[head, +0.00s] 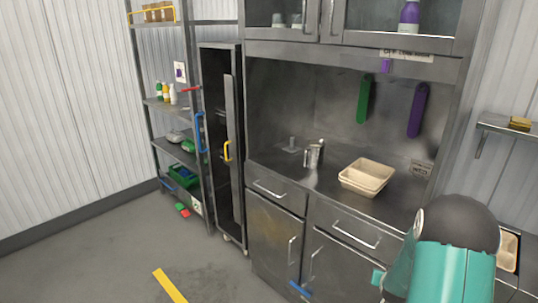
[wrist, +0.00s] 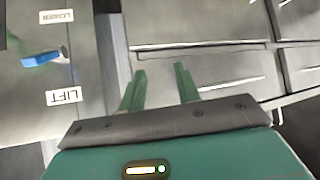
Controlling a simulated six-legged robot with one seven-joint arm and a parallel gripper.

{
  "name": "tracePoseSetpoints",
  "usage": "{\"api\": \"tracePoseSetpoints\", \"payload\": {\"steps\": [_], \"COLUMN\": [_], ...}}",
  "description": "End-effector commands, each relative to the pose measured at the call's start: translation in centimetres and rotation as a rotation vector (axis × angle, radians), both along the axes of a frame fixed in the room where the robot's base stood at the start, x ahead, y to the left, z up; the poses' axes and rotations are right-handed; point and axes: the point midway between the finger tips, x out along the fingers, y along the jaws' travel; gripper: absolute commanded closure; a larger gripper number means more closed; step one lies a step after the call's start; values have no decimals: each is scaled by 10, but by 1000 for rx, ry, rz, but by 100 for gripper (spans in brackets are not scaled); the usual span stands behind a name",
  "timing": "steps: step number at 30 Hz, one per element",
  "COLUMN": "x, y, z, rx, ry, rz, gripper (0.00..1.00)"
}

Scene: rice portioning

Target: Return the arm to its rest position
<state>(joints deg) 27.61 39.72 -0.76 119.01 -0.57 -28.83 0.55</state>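My gripper (wrist: 161,82) shows in the wrist view with its two green fingers spread apart and nothing between them. It points toward grey metal drawer fronts and handles. In the head view my teal arm with a dark rounded joint stands at the lower right, in front of the counter's right end. The gripper's fingers are not visible in the head view.
A tall narrow cabinet (head: 222,130) and a shelf rack (head: 172,104) stand to the left. A blue handle (wrist: 43,59) shows in the wrist view. The left floor is mostly clear.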

Motion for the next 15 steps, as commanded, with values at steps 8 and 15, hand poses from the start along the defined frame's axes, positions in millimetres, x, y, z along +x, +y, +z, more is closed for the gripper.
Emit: {"api": "tracePoseSetpoints", "payload": {"steps": [8, 15], "x": [-1, -32], "y": [70, 134], "z": [109, 186], "rx": [32, 56], "ry": [63, 127], "rz": [102, 190], "gripper": [67, 67]}}
